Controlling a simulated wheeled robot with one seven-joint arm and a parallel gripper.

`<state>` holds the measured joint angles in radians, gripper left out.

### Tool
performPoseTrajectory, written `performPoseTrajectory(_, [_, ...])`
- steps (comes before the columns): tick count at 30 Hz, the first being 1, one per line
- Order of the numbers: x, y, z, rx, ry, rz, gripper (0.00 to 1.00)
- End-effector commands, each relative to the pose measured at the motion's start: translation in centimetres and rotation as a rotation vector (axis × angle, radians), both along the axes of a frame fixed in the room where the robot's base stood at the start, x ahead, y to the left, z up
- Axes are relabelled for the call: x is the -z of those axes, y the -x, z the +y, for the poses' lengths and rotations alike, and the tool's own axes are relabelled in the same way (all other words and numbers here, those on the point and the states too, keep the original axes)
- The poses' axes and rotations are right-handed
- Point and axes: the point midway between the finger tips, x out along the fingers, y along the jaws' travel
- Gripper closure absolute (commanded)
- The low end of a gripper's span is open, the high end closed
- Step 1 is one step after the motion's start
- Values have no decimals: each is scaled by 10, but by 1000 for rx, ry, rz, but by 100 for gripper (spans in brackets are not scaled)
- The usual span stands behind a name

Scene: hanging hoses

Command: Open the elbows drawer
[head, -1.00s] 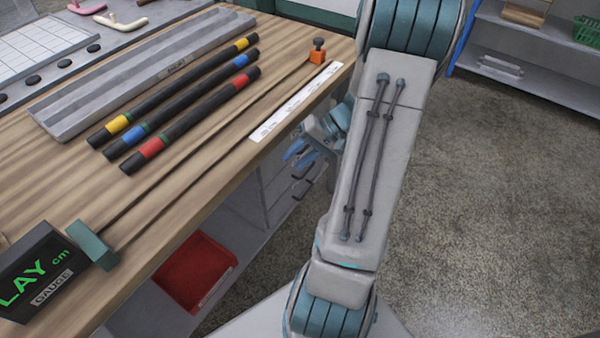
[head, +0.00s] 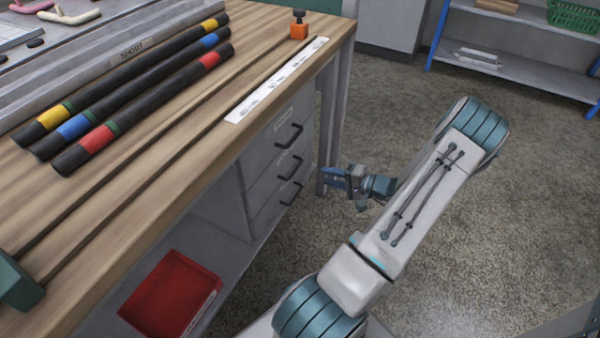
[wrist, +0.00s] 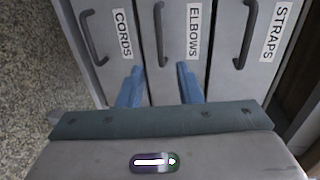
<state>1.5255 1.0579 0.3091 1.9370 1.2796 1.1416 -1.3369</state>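The elbows drawer (wrist: 175,65) is the middle one of three grey drawers in the wrist view, labelled ELBOWS, and it looks shut. Its dark bar handle (wrist: 160,35) is beyond my fingertips, roughly in line with the space between them. In the head view the middle drawer's handle (head: 290,163) shows under the bench top. My gripper (wrist: 160,85) is open, its two blue fingers apart with nothing between them. In the head view my gripper (head: 333,172) is just right of the drawers, apart from the handles.
The cords drawer (wrist: 105,60) and straps drawer (wrist: 240,65) flank it in the wrist view, each with a similar handle. A bench leg (head: 330,110) stands behind my gripper. A red bin (head: 172,295) sits on the lower shelf. The floor (head: 510,190) to the right is clear.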

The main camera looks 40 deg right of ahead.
Motion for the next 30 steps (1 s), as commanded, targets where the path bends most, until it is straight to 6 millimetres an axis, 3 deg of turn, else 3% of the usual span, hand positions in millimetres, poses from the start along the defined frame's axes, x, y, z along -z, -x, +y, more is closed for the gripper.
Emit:
performPoseTrajectory(9, [18,-62,26,-2,0,0,68])
performPoseTrajectory(15, [23,-87,36,1,1,1,68])
performPoseTrajectory(28, [23,-97,40,3,0,2,68])
performPoseTrajectory(29, [23,-97,40,2,0,2,71])
performPoseTrajectory(30, [23,-97,39,2,0,2,82])
